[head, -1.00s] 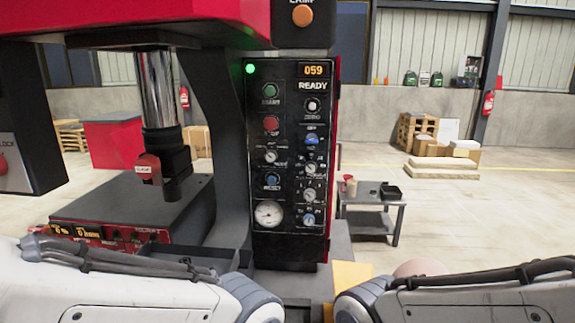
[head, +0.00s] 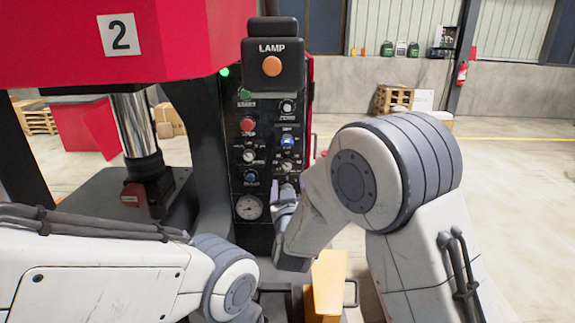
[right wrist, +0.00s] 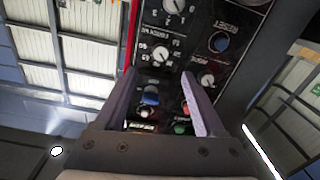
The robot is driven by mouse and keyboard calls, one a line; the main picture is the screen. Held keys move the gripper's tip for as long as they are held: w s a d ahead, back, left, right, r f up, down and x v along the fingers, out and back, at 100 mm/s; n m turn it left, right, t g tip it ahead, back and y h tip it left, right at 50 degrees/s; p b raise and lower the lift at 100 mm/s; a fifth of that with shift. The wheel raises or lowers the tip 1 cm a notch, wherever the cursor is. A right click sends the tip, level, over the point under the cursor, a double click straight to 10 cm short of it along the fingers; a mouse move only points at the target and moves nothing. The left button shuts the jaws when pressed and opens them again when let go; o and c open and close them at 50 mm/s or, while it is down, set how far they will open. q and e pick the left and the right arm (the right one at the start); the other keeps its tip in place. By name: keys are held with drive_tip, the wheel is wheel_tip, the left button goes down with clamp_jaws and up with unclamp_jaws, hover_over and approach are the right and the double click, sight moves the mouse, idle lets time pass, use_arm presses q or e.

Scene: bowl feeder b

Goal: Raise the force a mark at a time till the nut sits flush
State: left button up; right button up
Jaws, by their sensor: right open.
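My right gripper (head: 284,188) is at the panel's lower right and covers the lower right knobs. In the right wrist view the panel is upside down. The open jaws (right wrist: 160,75) point at it, with a pale-marked knob (right wrist: 162,53) just past the tips and nothing clearly between them. The press ram (head: 135,128) is down over the bed (head: 105,195). I cannot make out a nut. My left gripper is out of view.
A yellow object (head: 328,283) stands low in front of the panel. Open floor lies to the right, with crates (head: 393,98) by the far wall.

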sight(287, 166)
drive_tip(key=w+p, duration=0.3)
drive_tip(key=w, duration=0.5)
drive_tip(key=shift+w+a, duration=0.15)
drive_tip(key=shift+w, duration=0.1)
drive_tip(key=shift+w+p, duration=0.3)
drive_tip(key=shift+w, duration=0.15)
